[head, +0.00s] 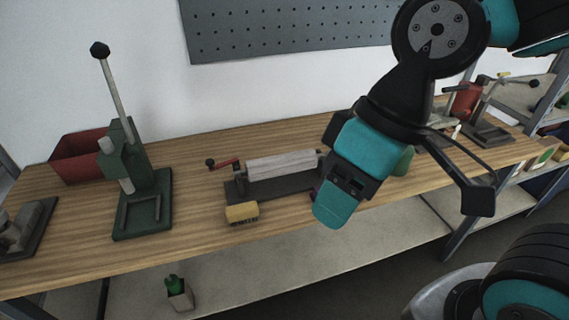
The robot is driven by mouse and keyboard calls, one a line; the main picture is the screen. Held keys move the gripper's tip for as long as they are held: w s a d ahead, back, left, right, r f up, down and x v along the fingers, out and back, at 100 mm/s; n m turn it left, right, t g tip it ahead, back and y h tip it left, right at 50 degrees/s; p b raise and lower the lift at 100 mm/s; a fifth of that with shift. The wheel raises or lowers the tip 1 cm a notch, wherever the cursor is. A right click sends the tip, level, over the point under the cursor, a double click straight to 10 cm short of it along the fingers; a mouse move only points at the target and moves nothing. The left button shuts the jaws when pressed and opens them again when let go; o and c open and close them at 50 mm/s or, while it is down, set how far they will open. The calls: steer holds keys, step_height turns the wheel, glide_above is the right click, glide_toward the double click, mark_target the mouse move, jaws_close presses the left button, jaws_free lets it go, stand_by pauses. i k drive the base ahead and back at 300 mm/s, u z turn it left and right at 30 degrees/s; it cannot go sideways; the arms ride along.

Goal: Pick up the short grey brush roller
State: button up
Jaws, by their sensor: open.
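A pale grey roller (283,165) lies across a dark flat base (262,187) on the wooden bench, with a red crank handle at its left end. It is the only grey roller I can make out; whether it is a brush is too small to tell. My gripper (332,208) is teal and black and points down and left, in front of the bench to the right of the roller. It is open, with nothing seen between its fingers. It covers what lies behind it on the bench, close to the roller's right end.
A small tan block (242,212) sits at the bench's front edge before the base. A green lever press (143,190) and a red bin (78,157) stand left. A green rounded object (403,161) shows behind my arm. A potted cactus (178,292) is on the lower shelf (330,262).

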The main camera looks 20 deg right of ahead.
mark_target(286, 164)
steer(key=u, duration=1.75)
steer(key=i, duration=1.15)
